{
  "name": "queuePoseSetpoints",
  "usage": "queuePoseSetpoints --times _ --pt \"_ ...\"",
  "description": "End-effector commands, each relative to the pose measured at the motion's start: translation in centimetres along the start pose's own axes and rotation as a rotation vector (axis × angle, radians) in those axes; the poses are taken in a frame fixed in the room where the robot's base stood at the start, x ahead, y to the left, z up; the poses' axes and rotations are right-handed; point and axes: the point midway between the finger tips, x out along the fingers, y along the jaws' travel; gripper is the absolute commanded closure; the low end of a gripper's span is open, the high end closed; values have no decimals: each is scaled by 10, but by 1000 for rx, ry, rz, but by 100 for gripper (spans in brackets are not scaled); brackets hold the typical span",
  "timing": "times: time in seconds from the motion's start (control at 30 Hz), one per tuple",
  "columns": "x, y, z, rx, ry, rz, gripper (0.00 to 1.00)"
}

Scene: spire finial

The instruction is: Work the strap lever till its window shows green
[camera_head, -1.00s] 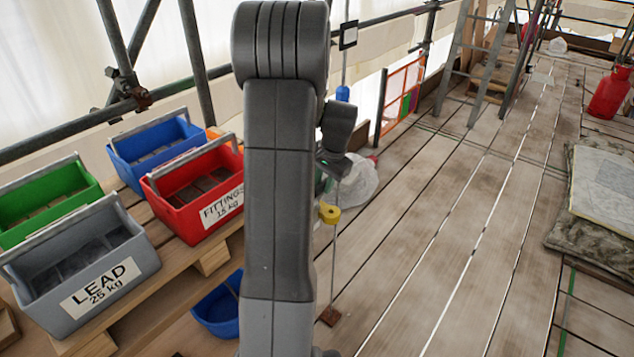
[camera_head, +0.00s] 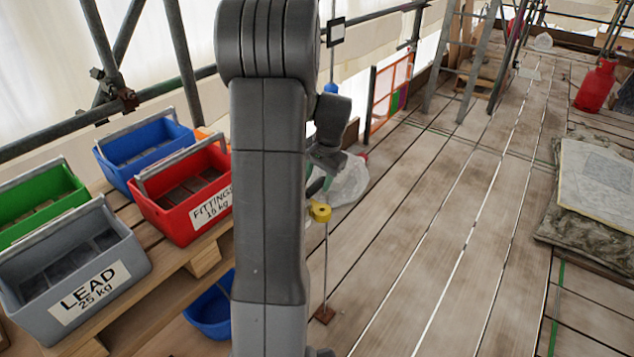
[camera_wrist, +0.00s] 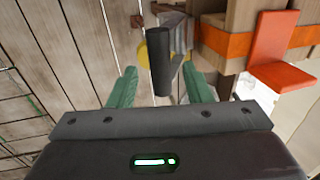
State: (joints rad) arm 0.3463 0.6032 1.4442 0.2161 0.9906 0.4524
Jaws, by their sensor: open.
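In the wrist view my gripper (camera_wrist: 160,88) has its two green fingers apart. A black cylindrical handle (camera_wrist: 160,62), probably the strap lever's grip, shows between and beyond the fingertips, with a clear gap on each side. It leads to a grey metal bracket (camera_wrist: 175,30) beside wood with an orange strap (camera_wrist: 222,42). No lever window can be made out. The green light lies on my gripper's own housing. In the head view my gripper (camera_head: 320,188) is partly hidden behind my arm, just above a yellow disc (camera_head: 320,212); the lever itself is hidden there.
The yellow disc also shows behind the handle (camera_wrist: 144,56). A thin rod runs from it to a brown foot (camera_head: 324,314). An orange-red plate (camera_wrist: 285,50) juts out at right. Red (camera_head: 182,195) and grey (camera_head: 75,275) crates stand left.

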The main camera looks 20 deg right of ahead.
Motion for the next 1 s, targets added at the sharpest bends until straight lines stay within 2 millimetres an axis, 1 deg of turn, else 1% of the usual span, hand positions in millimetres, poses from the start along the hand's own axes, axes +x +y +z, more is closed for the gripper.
queuePoseSetpoints --times 0.03,0.3,0.4,0.5,0.6,0.7,1.0 --pt "-11 0 -1 0 5 -3 55" --pt "-74 0 -1 0 5 -3 55" --pt "-93 0 -1 1 4 -2 55" --pt "-106 0 0 1 2 0 55" --pt "-114 0 0 1 2 0 55" --pt "-118 0 0 1 0 1 55" --pt "-118 0 0 1 0 1 55"
